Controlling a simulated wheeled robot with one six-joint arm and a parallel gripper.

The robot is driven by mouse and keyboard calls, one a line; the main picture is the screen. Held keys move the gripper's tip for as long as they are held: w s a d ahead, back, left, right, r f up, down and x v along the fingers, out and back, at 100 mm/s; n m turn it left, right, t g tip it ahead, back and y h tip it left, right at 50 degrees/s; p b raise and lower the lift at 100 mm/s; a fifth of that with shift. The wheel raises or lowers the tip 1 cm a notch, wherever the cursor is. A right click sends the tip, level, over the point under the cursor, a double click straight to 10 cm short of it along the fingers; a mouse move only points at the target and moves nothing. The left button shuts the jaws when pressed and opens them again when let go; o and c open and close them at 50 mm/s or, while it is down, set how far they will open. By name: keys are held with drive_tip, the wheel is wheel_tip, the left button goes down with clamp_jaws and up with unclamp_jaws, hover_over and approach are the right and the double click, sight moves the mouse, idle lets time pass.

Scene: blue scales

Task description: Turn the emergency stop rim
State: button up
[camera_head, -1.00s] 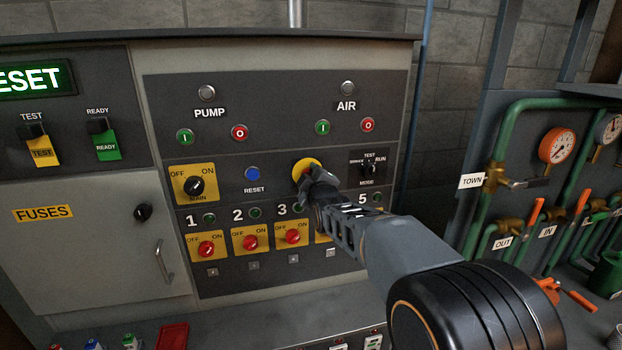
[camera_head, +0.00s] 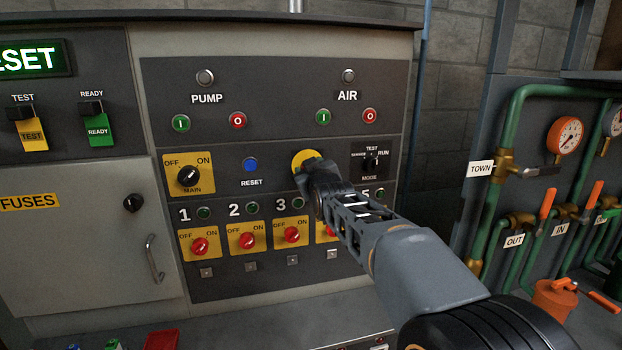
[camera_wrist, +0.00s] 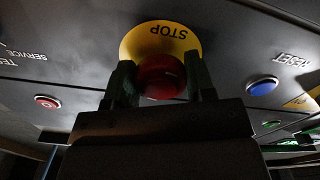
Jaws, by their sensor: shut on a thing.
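The emergency stop has a round yellow plate (camera_head: 304,157) on the dark panel, between the blue RESET button and the MODE switch. In the wrist view its plate (camera_wrist: 160,38) reads STOP upside down, and its red rim (camera_wrist: 160,77) sits between the two fingers of my gripper (camera_wrist: 160,82). The fingers are shut on the red rim, one on each side. In the head view my gripper (camera_head: 312,172) covers the red part and the lower right of the plate.
The blue RESET button (camera_head: 250,165) is left of the stop, and the MODE switch (camera_head: 372,161) is right. A row of red rotary switches (camera_head: 247,240) lies below. Green pipes with a gauge (camera_head: 566,135) stand at the right.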

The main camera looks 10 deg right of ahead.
drive_tip(key=shift+m+b, duration=0.3)
drive_tip(key=shift+m, duration=0.2)
drive_tip(key=o, duration=0.9)
drive_tip(key=shift+o, duration=0.2)
drive_tip(key=s+b, duration=0.2)
drive_tip(key=s, duration=1.2)
drive_tip(key=shift+b, duration=0.4)
drive_tip(key=shift+w, duration=0.1)
